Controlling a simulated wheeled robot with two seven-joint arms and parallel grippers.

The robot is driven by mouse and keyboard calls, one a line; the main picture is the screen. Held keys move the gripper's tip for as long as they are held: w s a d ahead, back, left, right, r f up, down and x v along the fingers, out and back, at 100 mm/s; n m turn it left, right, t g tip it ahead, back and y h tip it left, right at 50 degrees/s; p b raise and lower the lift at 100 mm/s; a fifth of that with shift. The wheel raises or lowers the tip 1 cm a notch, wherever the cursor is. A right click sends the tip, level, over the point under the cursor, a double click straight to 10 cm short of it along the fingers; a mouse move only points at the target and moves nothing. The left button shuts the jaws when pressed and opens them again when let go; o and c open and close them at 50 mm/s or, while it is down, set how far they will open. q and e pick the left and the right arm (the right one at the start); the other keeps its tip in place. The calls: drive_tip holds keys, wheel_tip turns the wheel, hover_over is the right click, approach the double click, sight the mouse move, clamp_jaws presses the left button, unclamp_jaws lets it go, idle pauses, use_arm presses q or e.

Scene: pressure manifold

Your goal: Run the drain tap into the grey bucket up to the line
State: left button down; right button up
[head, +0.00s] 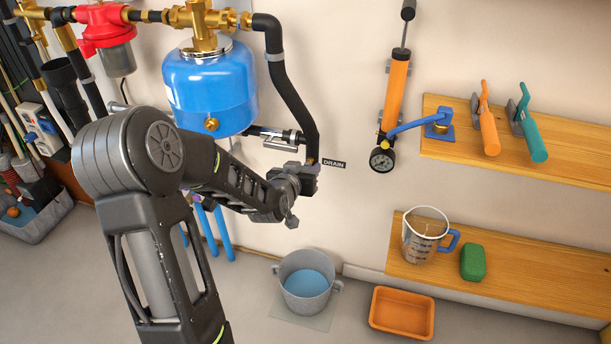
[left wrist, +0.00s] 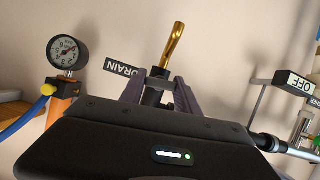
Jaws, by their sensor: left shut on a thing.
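The grey bucket (head: 284,294) stands on the floor below the wall piping, with blue water inside. I cannot make out a fill line on it. The DRAIN label (head: 334,163) is on the wall beside the lower end of a black pipe (head: 297,100); it also shows, inverted, in the left wrist view (left wrist: 122,68). My left gripper (head: 303,178) is at that pipe end. In the left wrist view its fingers (left wrist: 157,84) are shut on the drain tap, with a brass spout (left wrist: 173,45) beyond them. No water stream is visible. My right gripper is out of view.
A blue tank (head: 210,88) hangs above. An orange pump with gauge (head: 382,160) is on the wall. An orange tray (head: 402,312) sits beside the bucket. A shelf (head: 500,283) holds a jug (head: 424,238) and green block (head: 473,262).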

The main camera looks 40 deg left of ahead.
use_arm(q)
drive_tip(key=shift+m+y+b, duration=0.3)
drive_tip(key=shift+m, duration=0.2)
drive_tip(key=c, duration=0.9)
unclamp_jaws()
drive_tip(key=shift+s, duration=0.1)
drive_tip(key=p+v, duration=0.1)
drive_tip(key=v, duration=0.6)
drive_tip(key=shift+s+d+r, duration=0.2)
